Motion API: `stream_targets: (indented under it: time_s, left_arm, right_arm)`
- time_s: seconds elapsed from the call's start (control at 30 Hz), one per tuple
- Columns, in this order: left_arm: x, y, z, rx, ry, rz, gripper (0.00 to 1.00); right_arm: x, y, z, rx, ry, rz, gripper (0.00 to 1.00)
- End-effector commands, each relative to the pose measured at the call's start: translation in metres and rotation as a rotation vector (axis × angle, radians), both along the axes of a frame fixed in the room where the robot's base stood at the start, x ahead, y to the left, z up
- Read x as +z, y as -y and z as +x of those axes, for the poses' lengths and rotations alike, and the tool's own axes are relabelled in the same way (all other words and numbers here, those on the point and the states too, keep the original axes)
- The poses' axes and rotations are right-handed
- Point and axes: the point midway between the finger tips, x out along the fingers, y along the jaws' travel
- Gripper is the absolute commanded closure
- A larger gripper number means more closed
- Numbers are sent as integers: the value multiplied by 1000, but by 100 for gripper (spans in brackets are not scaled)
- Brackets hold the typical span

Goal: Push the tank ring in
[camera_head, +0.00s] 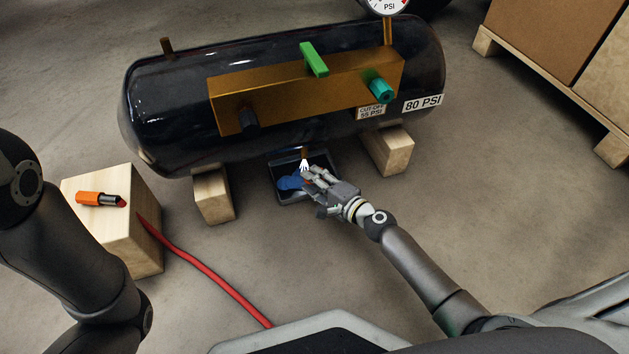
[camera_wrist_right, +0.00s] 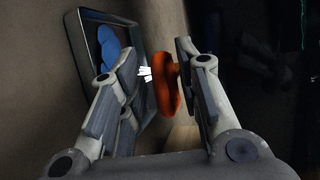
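The black tank (camera_head: 290,135) lies on its side on wooden blocks. A small brass fitting (camera_head: 304,153) hangs from its underside, with a white, spray-like shape just below it. My right gripper (camera_head: 308,176) reaches under the tank, above a dark tray. In the right wrist view, an orange-red ring (camera_wrist_right: 165,82) lies between the two fingers of my right gripper (camera_wrist_right: 155,90). The fingers are apart. The right finger is very close to the ring; I cannot tell whether it touches. A gap shows on the left. My left arm is at the left edge; its gripper is out of view.
The dark tray (camera_head: 322,163) holds something blue; it also shows in the wrist view (camera_wrist_right: 84,40). Wooden blocks (camera_head: 213,196) support the tank. A wooden cube (camera_head: 135,232) carries an orange lipstick-like object (camera_head: 100,199). A red hose (camera_head: 215,280) crosses the floor.

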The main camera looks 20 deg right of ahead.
Motion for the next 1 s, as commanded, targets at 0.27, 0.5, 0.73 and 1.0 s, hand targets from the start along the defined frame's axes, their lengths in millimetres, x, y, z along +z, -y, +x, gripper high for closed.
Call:
stream_targets:
  time_s: [0.27, 0.5, 0.73, 1.0]
  left_arm:
    - [0, 0, 0, 0, 0, 0, 46]
    - [0, 0, 0, 0, -1, 0, 46]
    - [-1, 0, 0, 0, -1, 0, 46]
    - [-6, 0, 0, 0, -1, 0, 46]
  right_arm:
    - [0, 0, 0, 0, 0, 0, 76]
    - [-1, 0, -1, 0, -3, 0, 100]
    - [-3, 0, -1, 0, -7, 0, 100]
    - [-5, 0, 14, -1, -9, 1, 100]
